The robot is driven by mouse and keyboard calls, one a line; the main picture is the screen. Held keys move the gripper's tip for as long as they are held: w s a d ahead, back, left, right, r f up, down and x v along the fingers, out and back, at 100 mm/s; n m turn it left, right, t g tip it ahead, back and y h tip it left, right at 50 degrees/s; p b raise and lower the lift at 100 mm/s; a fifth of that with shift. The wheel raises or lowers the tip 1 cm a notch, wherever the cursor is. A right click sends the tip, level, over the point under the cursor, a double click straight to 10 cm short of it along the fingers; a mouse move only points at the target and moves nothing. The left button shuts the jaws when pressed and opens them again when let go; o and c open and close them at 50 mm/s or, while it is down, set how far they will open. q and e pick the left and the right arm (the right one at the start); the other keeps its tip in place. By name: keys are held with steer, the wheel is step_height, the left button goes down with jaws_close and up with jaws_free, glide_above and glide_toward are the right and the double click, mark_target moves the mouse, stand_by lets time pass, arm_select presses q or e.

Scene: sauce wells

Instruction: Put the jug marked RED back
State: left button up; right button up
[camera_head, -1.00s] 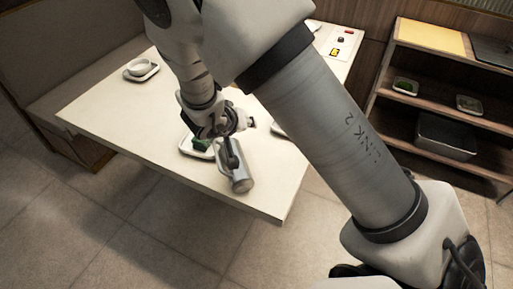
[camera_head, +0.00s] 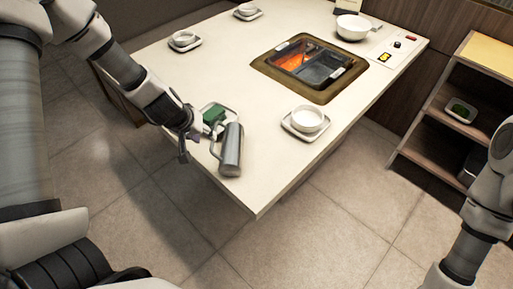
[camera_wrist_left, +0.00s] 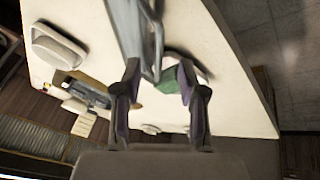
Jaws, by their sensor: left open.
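A grey metal jug (camera_head: 231,150) appears to stand upright at the near edge of the table (camera_head: 258,190), its handle on the left side. I cannot read any mark on it. The jug also shows at the top of the left wrist view (camera_wrist_left: 126,30), handle toward the fingers. My left gripper (camera_head: 189,146) is open, just left of the handle in the head view; its spread fingers show in the left wrist view (camera_wrist_left: 163,105). I see nothing held between them. My right arm shows at the right edge of the head view, but its gripper is out of view.
A green item (camera_head: 214,115) sits on a small dish right behind the jug. A two-part pot (camera_head: 310,62) with orange and dark sides is set into the table. White bowls (camera_head: 307,119) on saucers stand around it. A shelf unit (camera_head: 440,133) is at the right.

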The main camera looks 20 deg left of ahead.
mark_target(227, 145)
arm_select(q)
steer(key=b+x, duration=0.3)
steer(key=w+b+x, duration=0.1)
steer(key=b+x, duration=0.2)
steer(key=x, duration=0.1)
steer(key=shift+w+a+f, duration=0.1)
steer(key=shift+a, duration=0.15)
jaws_close()
arm_select(e)
steer(key=f, duration=0.6)
steer(key=shift+s+a, duration=0.25)
steer(key=shift+s, duration=0.15)
